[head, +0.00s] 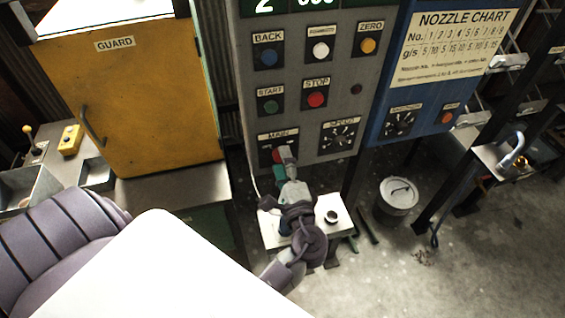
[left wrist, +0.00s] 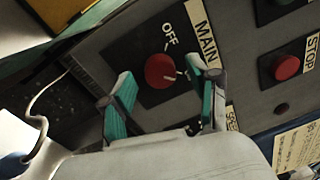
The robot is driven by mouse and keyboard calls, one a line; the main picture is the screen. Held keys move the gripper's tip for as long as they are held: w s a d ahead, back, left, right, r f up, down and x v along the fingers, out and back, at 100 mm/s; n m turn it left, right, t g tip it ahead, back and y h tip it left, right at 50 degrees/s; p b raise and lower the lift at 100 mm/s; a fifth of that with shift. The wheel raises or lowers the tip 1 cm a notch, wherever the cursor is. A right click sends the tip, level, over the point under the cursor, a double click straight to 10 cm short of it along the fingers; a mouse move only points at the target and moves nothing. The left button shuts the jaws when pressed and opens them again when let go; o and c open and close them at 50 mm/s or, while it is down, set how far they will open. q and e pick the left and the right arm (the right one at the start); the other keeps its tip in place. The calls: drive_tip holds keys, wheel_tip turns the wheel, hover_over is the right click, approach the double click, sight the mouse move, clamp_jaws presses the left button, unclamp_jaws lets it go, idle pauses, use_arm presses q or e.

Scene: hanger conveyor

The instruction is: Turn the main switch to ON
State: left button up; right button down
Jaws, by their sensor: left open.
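The main switch is a red round knob (left wrist: 160,71) on a black plate under a MAIN label (left wrist: 205,35) in the left wrist view. OFF is printed beside it; I see no ON label. A pale mark shows at the knob's edge, but I cannot tell its setting. My left gripper (head: 282,161) is at the switch in the head view and partly covers it. In the left wrist view its teal-padded fingers (left wrist: 161,78) are open, one on each side of the knob. I cannot tell whether they touch it. My right gripper is not in view.
The grey panel (head: 293,82) also carries START (head: 270,106) and STOP (head: 317,99) buttons and a SPEED dial (head: 338,136). A yellow guard door (head: 145,100) stands left.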

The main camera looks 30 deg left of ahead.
use_arm(q)
drive_tip(key=shift+s+d, duration=0.1)
drive_tip(key=v, duration=0.7)
drive_tip(key=shift+d, duration=0.1)
drive_tip(key=s+d+f+m+g+h+b, duration=0.1)
drive_tip(key=s+f+g+h, duration=0.15)
drive_tip(key=f, duration=0.95)
drive_tip(key=s+d+f+g+h, duration=0.15)
drive_tip(key=f+h, duration=0.25)
drive_tip(key=f, duration=0.9)
drive_tip(key=s+d+f+m+g+h+b, duration=0.1)
drive_tip(key=s+d+f+h, duration=0.15)
drive_tip(key=f, duration=0.95)
drive_tip(key=s+a+f+n+g+h, duration=0.1)
drive_tip(key=s+a+f+n+g, duration=0.1)
drive_tip(key=s+f, duration=0.4)
drive_tip(key=s+a+f+n+g+h+b, duration=0.1)
drive_tip(key=s+a+f+n+g+h, duration=0.1)
drive_tip(key=s+f+n, duration=0.2)
drive_tip(key=s+a+f+n+g+h+b, duration=0.1)
drive_tip(key=s+f+n, duration=0.3)
drive_tip(key=s+f, duration=0.6)
drive_tip(key=s+a+g+h, duration=0.1)
drive_tip(key=s, duration=0.4)
drive_tip(key=shift+s+a, duration=0.25)
drive_tip(key=shift+s, duration=0.1)
